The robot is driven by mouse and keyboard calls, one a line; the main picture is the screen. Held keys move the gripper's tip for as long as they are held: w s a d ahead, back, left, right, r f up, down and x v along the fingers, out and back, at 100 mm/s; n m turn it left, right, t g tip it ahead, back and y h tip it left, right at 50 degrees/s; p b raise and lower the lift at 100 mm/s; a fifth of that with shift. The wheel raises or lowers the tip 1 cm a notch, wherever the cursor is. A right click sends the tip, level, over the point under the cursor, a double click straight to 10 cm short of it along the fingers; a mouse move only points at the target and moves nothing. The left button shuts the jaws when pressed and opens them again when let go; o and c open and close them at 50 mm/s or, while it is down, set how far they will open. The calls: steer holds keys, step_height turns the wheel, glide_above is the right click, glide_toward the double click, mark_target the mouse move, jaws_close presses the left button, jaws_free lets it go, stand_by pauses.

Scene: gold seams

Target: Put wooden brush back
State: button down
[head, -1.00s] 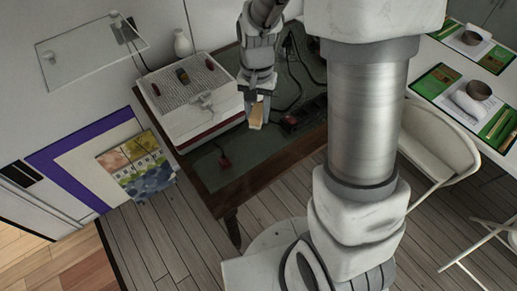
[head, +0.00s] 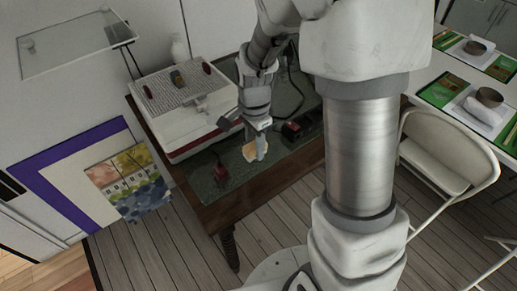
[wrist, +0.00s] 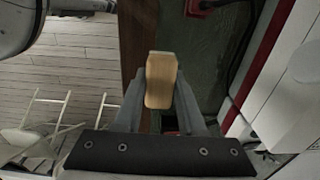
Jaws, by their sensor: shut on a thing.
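The wooden brush (head: 249,153) is a small pale tan block in the head view. It hangs low over the green top of the dark wooden table (head: 283,168), or touches it; I cannot tell which. My gripper (head: 257,150) points down and is shut on the brush. In the wrist view the brush (wrist: 161,80) shows as a rounded wooden block between the two grey fingers of my gripper (wrist: 161,103). Its underside is hidden.
A white box (head: 187,100) with a red band and small tools on top stands left of my gripper. A red object (head: 220,172) lies in front of it. A dark device (head: 300,127) with cables is to the right. A white chair (head: 440,160) stands farther right.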

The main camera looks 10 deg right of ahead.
steer(key=w+d+f, duration=0.1)
steer(key=w, duration=0.1)
steer(key=w+f, duration=0.2)
steer(key=w+d+f+b, duration=0.1)
steer(key=w, duration=0.1)
steer(key=shift+w+d+f, duration=0.25)
steer(key=shift+w+d, duration=0.1)
steer(key=shift+w, duration=0.05)
steer(key=shift+f+b, duration=0.5)
steer(key=shift+f, duration=1.4)
steer(key=shift+f, duration=0.2)
steer(key=c, duration=0.5)
jaws_free()
